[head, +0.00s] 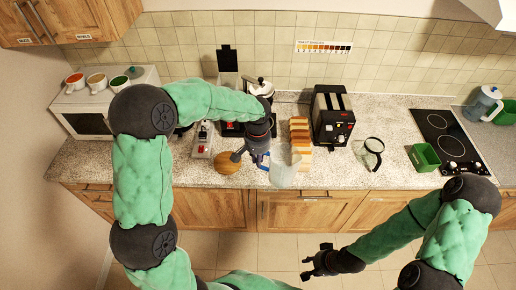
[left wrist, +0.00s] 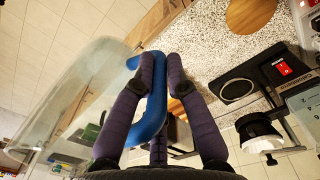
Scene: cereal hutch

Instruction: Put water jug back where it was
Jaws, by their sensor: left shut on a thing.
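The water jug (head: 285,172) is a clear, pale vessel with a blue handle. My left gripper (head: 262,158) is shut on the handle near the counter's front edge, right of a round wooden board. In the left wrist view, the fingers (left wrist: 161,72) close around the blue handle (left wrist: 152,118), and the clear body (left wrist: 75,85) extends to the left, tilted in the picture. Whether its base touches the counter is unclear. My right gripper (head: 319,262) is open and empty, low in front of the cabinets.
A row of bread slices (head: 300,132) and a black toaster (head: 332,115) stand behind and right of the jug. Farther right are a black ring-shaped item (head: 373,148), green bin (head: 424,157), hob (head: 447,137) and blue-grey kettle (head: 482,104). Counter (head: 345,173) is clear in front of the toaster.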

